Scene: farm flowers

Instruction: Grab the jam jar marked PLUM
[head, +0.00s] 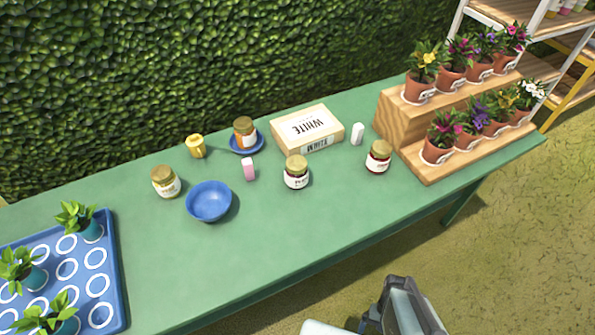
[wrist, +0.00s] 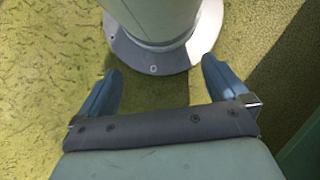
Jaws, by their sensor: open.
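Several jam jars with gold lids and white labels stand on the green table (head: 270,245) in the head view. A dark-filled jar (head: 296,174) stands upright at the middle front; its small label looks like PLUM, but I cannot read it surely. A red-filled jar (head: 378,158) stands to its right, a pale yellow jar (head: 166,182) at the left, and an orange jar (head: 245,133) on a blue saucer (head: 260,146). Their labels are too small to read. My gripper (wrist: 159,68) is open and empty over the floor, away from the jars; the wrist view shows no jar.
A blue bowl (head: 209,202), a pink block (head: 249,169) and a yellow object (head: 196,147) stand near the jars. A WHITE box (head: 307,129) and a white block (head: 358,134) stand behind. A stepped wooden flower stand (head: 400,122) is right, a blue plant tray (head: 112,270) left. The front table is clear.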

